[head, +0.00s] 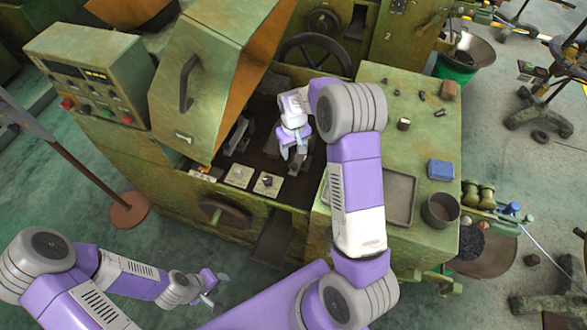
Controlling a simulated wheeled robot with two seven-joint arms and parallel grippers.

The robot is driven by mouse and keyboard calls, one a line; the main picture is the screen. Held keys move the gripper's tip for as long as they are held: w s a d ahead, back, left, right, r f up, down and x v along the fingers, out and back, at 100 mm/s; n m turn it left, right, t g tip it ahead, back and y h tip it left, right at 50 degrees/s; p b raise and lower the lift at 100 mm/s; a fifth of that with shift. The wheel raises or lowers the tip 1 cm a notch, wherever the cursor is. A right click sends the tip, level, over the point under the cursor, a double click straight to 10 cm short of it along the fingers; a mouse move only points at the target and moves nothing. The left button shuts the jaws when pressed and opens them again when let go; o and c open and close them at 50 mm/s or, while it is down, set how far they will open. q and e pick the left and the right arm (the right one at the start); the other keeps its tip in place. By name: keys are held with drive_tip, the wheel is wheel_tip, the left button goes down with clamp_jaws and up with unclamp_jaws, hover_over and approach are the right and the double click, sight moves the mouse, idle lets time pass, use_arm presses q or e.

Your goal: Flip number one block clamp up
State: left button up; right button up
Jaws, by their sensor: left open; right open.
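The green machine (160,180) bears the label 1 on its raised orange-edged cover (205,85). Its bay is open, with a grey metal block part (238,136) at the left and two light square plates, one at the left (239,176) and one at the right (267,184), along the front edge. I cannot tell for certain which part is the block clamp. My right gripper (292,155) reaches down into the bay, open, beside dark metal parts; its fingertips partly hide them, and contact is unclear. My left gripper (211,291) is open and empty, low in front of the machine.
A green worktop (420,110) at the right holds a tray (400,196), a blue box (440,170), a dark round pot (440,210) and small parts. A control panel (95,80) stands at the left. A post on a round base (129,210) stands on the floor.

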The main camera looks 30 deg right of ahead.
sight(294, 165)
drive_tip(key=shift+s+f, duration=0.2)
drive_tip(key=shift+f, duration=0.45)
wheel_tip(294, 165, down, 7)
drive_tip(key=shift+w+f, duration=0.1)
drive_tip(key=shift+w, duration=0.05)
clamp_jaws()
